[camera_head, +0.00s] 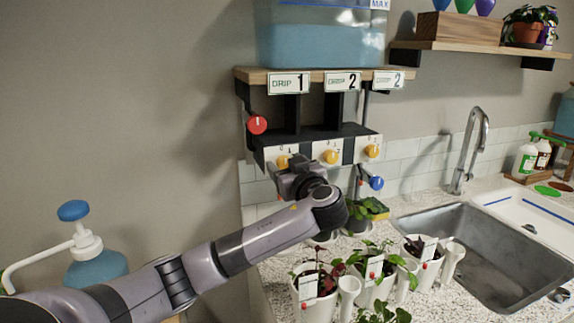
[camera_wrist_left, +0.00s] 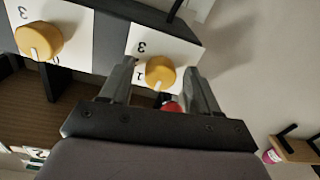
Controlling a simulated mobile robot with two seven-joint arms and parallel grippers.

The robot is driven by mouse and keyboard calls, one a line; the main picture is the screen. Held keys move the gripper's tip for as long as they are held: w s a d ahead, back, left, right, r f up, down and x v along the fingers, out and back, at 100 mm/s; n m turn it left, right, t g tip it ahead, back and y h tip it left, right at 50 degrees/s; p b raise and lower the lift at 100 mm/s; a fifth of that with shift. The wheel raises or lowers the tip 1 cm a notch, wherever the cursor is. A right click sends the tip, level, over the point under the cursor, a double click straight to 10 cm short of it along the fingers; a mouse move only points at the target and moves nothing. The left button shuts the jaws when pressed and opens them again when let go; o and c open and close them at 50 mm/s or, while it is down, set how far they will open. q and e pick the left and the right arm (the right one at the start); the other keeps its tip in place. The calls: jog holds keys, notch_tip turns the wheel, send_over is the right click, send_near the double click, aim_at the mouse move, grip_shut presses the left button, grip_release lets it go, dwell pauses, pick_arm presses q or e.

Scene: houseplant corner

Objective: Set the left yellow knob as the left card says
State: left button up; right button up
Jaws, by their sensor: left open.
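The left yellow knob (camera_head: 283,161) sits on the white panel under the shelf. The left card (camera_head: 288,83) above it reads DRIP 1. My left gripper (camera_head: 290,170) is open at this knob and partly covers it in the head view. In the left wrist view the knob (camera_wrist_left: 160,72) lies between the two spread fingers (camera_wrist_left: 162,82), with a visible gap on each side. Its pale pointer points down in that view, where the digits appear upside down; 3 and 1 show beside it. I cannot tell the exact setting. My right gripper is out of view.
The middle yellow knob (camera_head: 331,156) and right yellow knob (camera_head: 372,151) are on the same panel. A red knob (camera_head: 257,124) is at upper left, a blue knob (camera_head: 376,183) at lower right. Potted plants (camera_head: 316,285) stand below, beside the sink (camera_head: 480,255).

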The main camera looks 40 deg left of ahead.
pick_arm(q)
jog(key=c, duration=1)
jog(key=shift+f+m+b, duration=0.25)
jog(key=shift+m+b, duration=0.15)
jog(key=shift+b, duration=0.4)
jog(key=shift+c, duration=0.2)
jog(key=shift+m+b, duration=0.5)
jog(key=shift+r+m, duration=0.15)
jog(key=shift+m, duration=0.65)
jog(key=shift+m+p, duration=0.7)
jog(key=shift+m, duration=1.5)
jog(key=o, duration=1)
jog(key=shift+o, duration=0.2)
jog(key=shift+d, duration=0.1)
